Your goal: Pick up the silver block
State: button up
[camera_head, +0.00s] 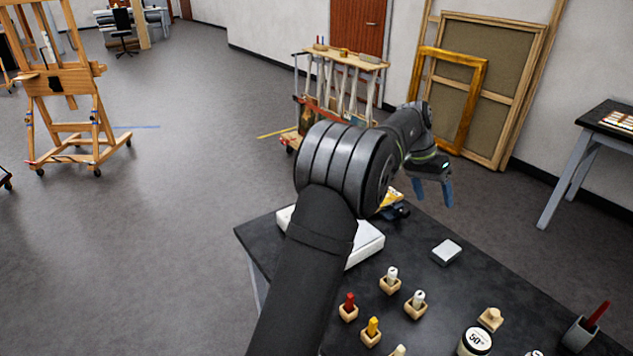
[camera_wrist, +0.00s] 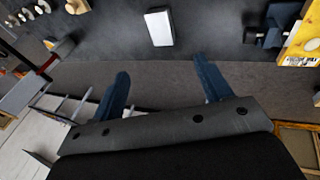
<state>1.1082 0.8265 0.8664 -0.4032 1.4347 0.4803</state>
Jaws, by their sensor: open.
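The silver block (camera_head: 446,251) lies flat on the black table (camera_head: 418,233). It is a small, light rectangular piece with a pale top, with bare table around it. In the wrist view the silver block (camera_wrist: 159,28) shows at the top centre, beyond and between the fingertips. My gripper (camera_head: 433,192) hangs above the far edge of the table, higher than the block and apart from it. Its two blue fingers are spread with nothing between them, as the wrist view also shows (camera_wrist: 160,75).
Several wooden holders with coloured sticks, such as a red one (camera_head: 348,306), stand at the front. A white jar (camera_head: 475,342) and a grey cup (camera_head: 578,334) are at front right. A white box (camera_head: 367,242) lies behind my arm, near a yellow item (camera_head: 392,199).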

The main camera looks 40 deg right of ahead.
jog(key=s+a+t+h, duration=0.2)
jog(key=s+a+t, duration=0.1)
jog(key=s, duration=0.3)
jog(key=t, duration=0.1)
send_over(447, 250)
jog(key=a, duration=0.3)
notch_tip(447, 250, down, 12)
jog(key=shift+a+r, duration=0.1)
jog(key=shift+d+x, duration=0.25)
jog(key=shift+x, duration=1.05)
jog(key=shift+d+x, duration=0.2)
jog(key=shift+x, duration=1.1)
jog(key=shift+r, duration=0.2)
jog(key=c, duration=1.3)
jog(key=shift+o, duration=0.2)
jog(key=shift+r, duration=0.1)
